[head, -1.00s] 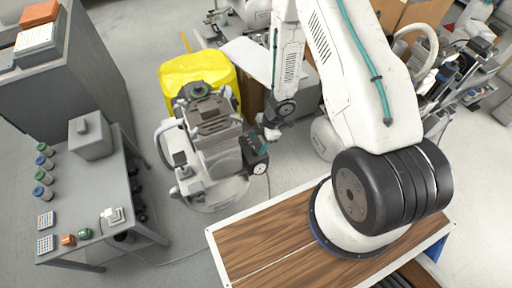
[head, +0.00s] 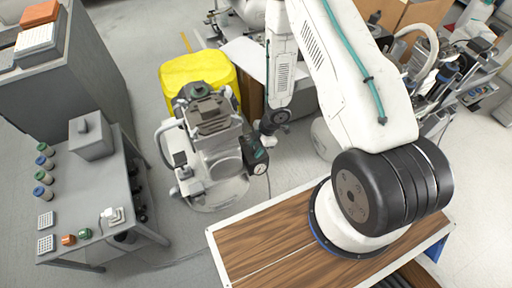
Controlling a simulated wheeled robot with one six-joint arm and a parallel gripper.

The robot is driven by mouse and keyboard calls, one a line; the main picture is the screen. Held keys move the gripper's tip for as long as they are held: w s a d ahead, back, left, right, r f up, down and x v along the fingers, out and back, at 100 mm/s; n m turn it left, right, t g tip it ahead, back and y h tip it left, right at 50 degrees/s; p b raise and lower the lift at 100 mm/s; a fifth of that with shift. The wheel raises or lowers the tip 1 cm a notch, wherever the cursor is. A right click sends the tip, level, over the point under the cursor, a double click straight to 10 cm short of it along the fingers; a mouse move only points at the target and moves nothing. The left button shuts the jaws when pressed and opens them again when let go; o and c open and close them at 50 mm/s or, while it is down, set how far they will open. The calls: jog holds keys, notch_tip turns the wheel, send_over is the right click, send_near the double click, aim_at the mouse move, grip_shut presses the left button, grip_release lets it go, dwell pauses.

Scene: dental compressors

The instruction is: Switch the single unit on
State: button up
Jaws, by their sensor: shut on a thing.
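The single unit is a grey compressor (head: 215,150) with a dark motor head and a round base, standing on the floor at the centre left of the head view. A dark green-black switch box (head: 254,155) with a round white gauge (head: 260,169) sits on its right side. My gripper (head: 262,140) reaches down from the upper right to the top of this box. It is shut on a small part there, which appears to be the switch knob. The fingertips and the knob are small and mostly hidden by my wrist, so the knob's position cannot be told.
A yellow bin (head: 199,74) stands close behind the compressor. A grey table (head: 92,190) with jars and small parts is on the left. A wood-topped surface (head: 270,238) lies in front. More equipment (head: 455,75) stands at the right. Open floor lies between table and compressor.

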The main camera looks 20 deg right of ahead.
jog(key=shift+m, duration=0.3)
jog(key=m+t, duration=0.1)
jog(key=m, duration=0.1)
jog(key=m+t, duration=0.1)
jog(key=m, duration=0.2)
jog(key=shift+s+m+h, duration=0.2)
jog(key=shift+m+h, duration=0.1)
jog(key=m+t+h, duration=0.1)
jog(key=m, duration=0.2)
jog(key=shift+a, duration=0.1)
jog(key=shift+m+t+h, duration=0.5)
jog(key=shift+m+t, duration=0.1)
jog(key=shift+m, duration=1.4)
jog(key=shift+a, duration=0.1)
jog(key=o, duration=1)
jog(key=shift+s, duration=0.1)
